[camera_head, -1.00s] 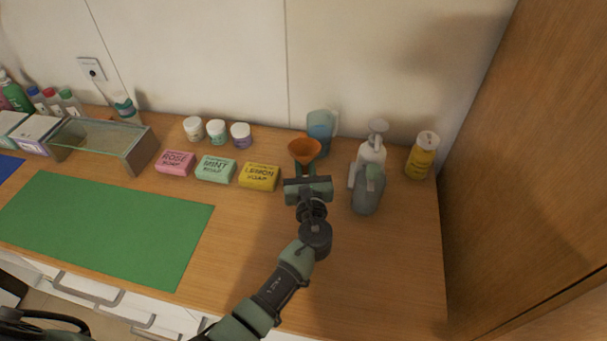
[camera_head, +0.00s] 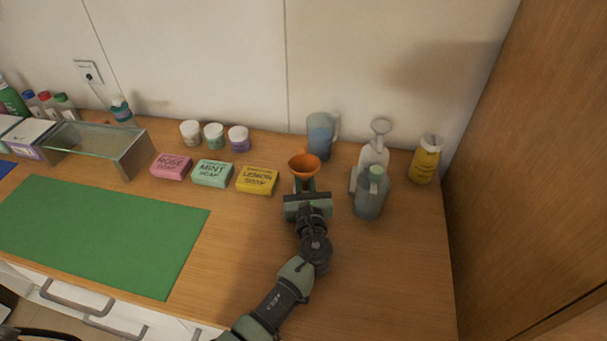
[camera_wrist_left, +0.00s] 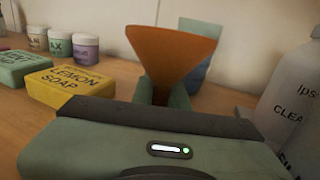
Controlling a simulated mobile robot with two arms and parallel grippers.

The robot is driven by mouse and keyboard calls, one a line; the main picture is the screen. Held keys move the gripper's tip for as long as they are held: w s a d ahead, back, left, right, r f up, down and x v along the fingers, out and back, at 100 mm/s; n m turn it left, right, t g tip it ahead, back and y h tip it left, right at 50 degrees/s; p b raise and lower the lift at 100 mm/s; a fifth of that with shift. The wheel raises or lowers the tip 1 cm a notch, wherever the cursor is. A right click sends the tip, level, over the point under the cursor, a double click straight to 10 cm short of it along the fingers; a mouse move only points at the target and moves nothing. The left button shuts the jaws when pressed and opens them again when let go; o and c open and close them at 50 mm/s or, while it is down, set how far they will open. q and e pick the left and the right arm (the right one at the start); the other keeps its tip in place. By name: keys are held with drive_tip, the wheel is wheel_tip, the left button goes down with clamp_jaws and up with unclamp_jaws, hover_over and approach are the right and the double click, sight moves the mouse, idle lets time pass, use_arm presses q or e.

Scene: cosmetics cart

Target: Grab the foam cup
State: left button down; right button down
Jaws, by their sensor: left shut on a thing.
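An orange funnel-shaped cup (camera_head: 304,160), wide at the top, stands at my left gripper (camera_head: 304,186). My left gripper is shut on its narrow lower part. In the left wrist view the orange cup (camera_wrist_left: 170,52) flares up above the two green fingers (camera_wrist_left: 165,92), its lower end hidden between them. A bluish translucent jug (camera_head: 321,138) with a handle stands just behind it; the jug also shows in the wrist view (camera_wrist_left: 205,35), partly hidden. No label names either as the foam cup. My right gripper is not in view.
Pink, mint and yellow lemon soap (camera_head: 257,181) boxes lie to the left, with three small jars (camera_head: 214,135) behind. A grey bottle (camera_head: 369,198), a pump bottle (camera_head: 374,155) and a yellow bottle (camera_head: 426,160) stand right. The green mat (camera_head: 100,232) is bare; the front right counter is clear.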

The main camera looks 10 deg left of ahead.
use_arm(q)
drive_tip(key=c, duration=1.4)
unclamp_jaws()
